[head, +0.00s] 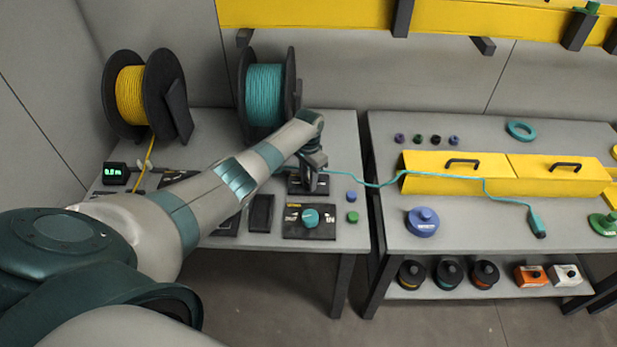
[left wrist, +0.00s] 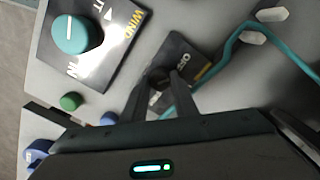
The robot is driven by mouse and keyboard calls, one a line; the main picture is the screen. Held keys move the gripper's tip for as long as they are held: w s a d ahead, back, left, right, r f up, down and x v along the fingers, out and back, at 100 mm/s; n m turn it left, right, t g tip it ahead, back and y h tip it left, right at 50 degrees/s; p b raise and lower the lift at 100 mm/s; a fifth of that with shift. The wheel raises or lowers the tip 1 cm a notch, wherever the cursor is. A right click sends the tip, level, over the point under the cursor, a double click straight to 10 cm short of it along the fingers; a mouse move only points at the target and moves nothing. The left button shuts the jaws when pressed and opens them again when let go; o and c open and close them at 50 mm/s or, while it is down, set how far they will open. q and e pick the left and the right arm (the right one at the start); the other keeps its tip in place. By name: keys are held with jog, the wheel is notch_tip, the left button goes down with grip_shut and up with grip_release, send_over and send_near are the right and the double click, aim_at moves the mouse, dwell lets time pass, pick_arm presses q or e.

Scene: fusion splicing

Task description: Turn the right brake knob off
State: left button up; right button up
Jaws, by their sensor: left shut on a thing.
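The right brake knob (left wrist: 158,77) is small and dark and sits on a dark panel (left wrist: 190,60) with pale lettering, partly hidden by the fingers. In the left wrist view, my left gripper (left wrist: 157,86) has its two fingers on either side of the knob and is shut on it. In the head view, my left gripper (head: 313,182) points down at the same panel (head: 296,187), in front of the teal cable spool (head: 264,95). It hides the knob there. The knob's pointing direction is too dark to tell. My right gripper is in neither view.
A panel with a teal winding knob (head: 311,217) lies just in front. Blue (head: 351,196) and green (head: 352,217) buttons stand beside it. A teal cable (head: 372,185) runs right past the gripper to the other table. A yellow cable spool (head: 130,95) stands back left.

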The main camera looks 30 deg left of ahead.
pick_arm(q)
jog(key=shift+n, duration=0.4)
jog(key=o, duration=1.1)
jog(key=shift+c, duration=0.2)
jog(key=shift+r, duration=0.1)
jog(key=shift+r, duration=0.8)
notch_tip(320, 180, up, 16)
jog(key=b, duration=0.3)
jog(key=shift+f+b, duration=0.15)
jog(key=shift+b, duration=0.15)
jog(key=shift+s, duration=0.1)
